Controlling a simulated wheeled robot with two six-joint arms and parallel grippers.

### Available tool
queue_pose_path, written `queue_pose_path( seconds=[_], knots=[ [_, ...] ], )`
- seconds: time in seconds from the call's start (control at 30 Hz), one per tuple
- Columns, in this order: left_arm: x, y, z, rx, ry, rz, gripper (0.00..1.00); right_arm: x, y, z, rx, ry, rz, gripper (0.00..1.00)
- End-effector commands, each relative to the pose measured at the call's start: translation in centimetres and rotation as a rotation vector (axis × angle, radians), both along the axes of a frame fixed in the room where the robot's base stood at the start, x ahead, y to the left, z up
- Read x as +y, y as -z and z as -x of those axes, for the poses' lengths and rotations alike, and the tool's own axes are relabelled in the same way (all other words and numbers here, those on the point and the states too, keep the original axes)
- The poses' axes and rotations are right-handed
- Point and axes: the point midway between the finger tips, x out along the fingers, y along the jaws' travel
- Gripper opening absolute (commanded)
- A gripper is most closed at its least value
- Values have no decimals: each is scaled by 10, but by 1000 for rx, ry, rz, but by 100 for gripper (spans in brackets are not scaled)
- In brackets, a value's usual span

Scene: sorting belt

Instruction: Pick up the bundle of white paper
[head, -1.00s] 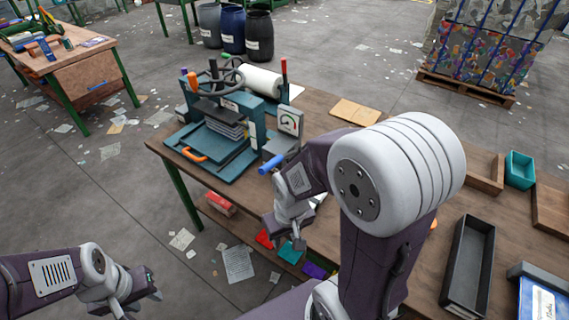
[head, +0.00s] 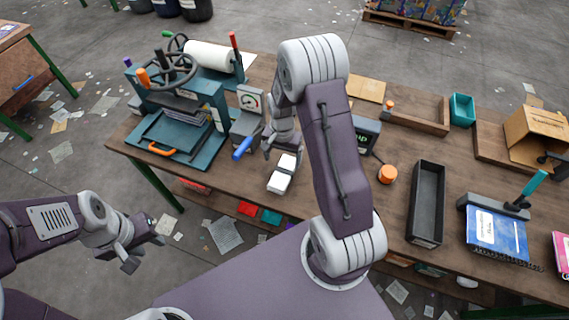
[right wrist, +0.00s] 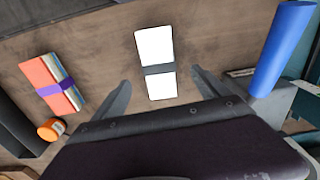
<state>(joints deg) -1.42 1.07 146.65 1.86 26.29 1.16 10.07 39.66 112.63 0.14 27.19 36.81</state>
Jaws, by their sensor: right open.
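The bundle of white paper (head: 283,173) lies on the wooden table in front of the press, with a dark band around its middle. In the right wrist view the white bundle (right wrist: 155,48) lies ahead of the fingers, in line with the gap between them. My right gripper (head: 282,150) is just beyond the bundle in the head view. In the right wrist view the right gripper (right wrist: 162,86) is open and empty, its fingers on either side of the gap. My left gripper (head: 145,252) hangs off the table's front left, open and empty.
A coloured bundle with a purple band (right wrist: 54,86) lies beside an orange knob (right wrist: 51,130). The press (head: 185,125), with a blue handle (head: 242,148) nearby, stands left. A dark tray (head: 427,203) and a blue notepad (head: 497,235) are on the right.

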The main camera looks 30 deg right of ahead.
Motion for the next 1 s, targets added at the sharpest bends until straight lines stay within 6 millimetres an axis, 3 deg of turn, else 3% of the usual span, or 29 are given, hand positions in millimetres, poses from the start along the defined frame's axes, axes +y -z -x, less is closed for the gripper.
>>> queue_pose_path(
  seconds=[0.03,0.2,0.4,0.6,0.83,1.0],
  knots=[
    [0,-10,0,1,0,0,36,-5,-1,-4,9,42,-1,85],
    [0,-8,0,1,0,0,36,-9,11,-7,11,81,-1,85],
    [0,-13,0,1,0,0,36,-8,40,-6,13,78,-1,85],
    [0,-15,0,1,0,0,36,-8,50,-6,11,77,-1,85],
    [0,-25,0,1,0,0,36,-5,89,-2,13,76,-1,85],
    [0,-26,0,1,0,0,36,-5,99,-3,9,76,-1,85]
  ],
)
